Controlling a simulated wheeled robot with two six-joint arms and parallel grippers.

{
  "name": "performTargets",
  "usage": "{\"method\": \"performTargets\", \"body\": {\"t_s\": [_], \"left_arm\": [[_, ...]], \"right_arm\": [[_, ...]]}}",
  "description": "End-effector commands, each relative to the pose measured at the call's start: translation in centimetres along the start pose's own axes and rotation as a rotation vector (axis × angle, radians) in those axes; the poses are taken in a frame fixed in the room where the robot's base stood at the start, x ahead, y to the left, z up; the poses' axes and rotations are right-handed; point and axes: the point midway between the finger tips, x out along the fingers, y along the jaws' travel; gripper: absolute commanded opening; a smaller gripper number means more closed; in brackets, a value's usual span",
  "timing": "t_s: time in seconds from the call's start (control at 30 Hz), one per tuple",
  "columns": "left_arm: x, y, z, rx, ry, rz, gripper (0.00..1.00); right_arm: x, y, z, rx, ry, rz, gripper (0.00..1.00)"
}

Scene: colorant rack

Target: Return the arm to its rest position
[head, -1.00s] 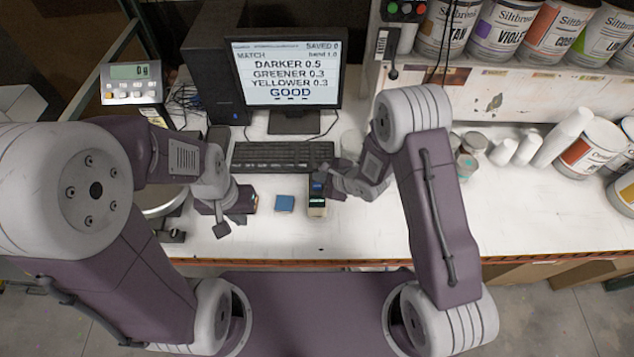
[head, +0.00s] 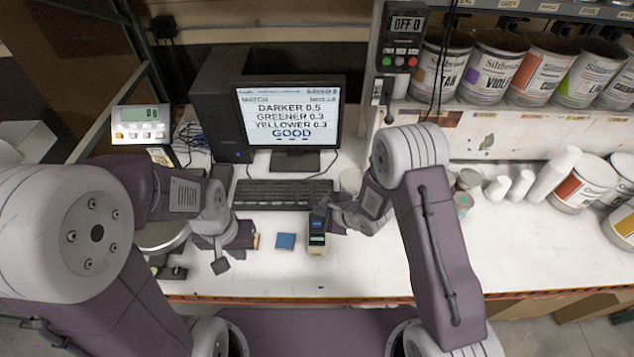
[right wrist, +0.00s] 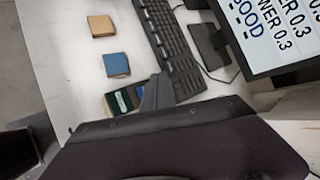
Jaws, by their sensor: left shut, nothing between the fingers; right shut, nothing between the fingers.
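My right gripper (head: 328,216) is shut and empty, close beside the small handheld device with a lit screen (head: 317,243) on the bench. In the right wrist view a dark finger (right wrist: 155,95) partly covers the device (right wrist: 121,100); I cannot tell whether they touch. My left gripper (head: 222,255) is shut and empty over the bench at the left, in front of the scale. Both arms are bent, with their forearms over the bench.
A blue square block (head: 285,241) lies left of the device. A tan block (right wrist: 101,26) lies farther along. The keyboard (head: 283,194) and monitor (head: 291,115) stand behind. The front right bench is clear.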

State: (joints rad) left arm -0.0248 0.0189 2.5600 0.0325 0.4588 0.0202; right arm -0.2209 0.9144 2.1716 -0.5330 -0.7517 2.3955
Motion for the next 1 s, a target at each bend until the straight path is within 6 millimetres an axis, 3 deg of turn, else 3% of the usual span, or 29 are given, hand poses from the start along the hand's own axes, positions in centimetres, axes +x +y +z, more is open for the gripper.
{"method": "performTargets", "body": {"t_s": [0.17, 0.23, 0.37, 0.43, 0.5, 0.57, 0.7, 0.83, 1.0], "left_arm": [[0.3, 0.0, 0.0, 0.000, 0.000, 0.000, 0.00], [1.8, 0.0, 0.2, 0.000, 0.000, 0.000, 0.00], [8.1, -0.2, 0.8, 0.000, 0.000, 0.000, 0.00], [12.0, -0.2, 1.3, 0.000, -0.001, 0.000, 0.00], [15.1, -0.3, 1.6, 0.000, -0.001, 0.000, 0.00], [17.2, -0.3, 1.8, 0.000, -0.001, 0.000, 0.00], [19.1, -0.4, 2.0, 0.000, 0.000, 0.000, 0.00], [19.4, -0.4, 2.0, 0.000, 0.000, 0.000, 0.00], [19.0, -0.4, 1.9, 0.000, 0.001, 0.000, 0.00]], "right_arm": [[0.2, 0.1, -0.2, 0.001, 0.001, -0.001, 0.00], [1.0, 0.1, -1.0, 0.003, 0.001, -0.016, 0.00], [1.3, -4.2, -2.2, -0.012, -0.025, -0.178, 0.00], [-0.2, -6.2, -4.2, -0.008, 0.025, -0.268, 0.00], [-2.3, -6.2, -7.5, -0.114, 0.154, -0.292, 0.00], [-4.3, -4.8, -10.4, -0.257, 0.284, -0.249, 0.00], [-7.9, 0.6, -14.6, -0.595, 0.460, -0.004, 0.00], [-10.4, 7.0, -16.3, -0.913, 0.446, 0.313, 0.00], [-12.6, 14.3, -16.5, -1.277, 0.218, 0.672, 0.00]]}}
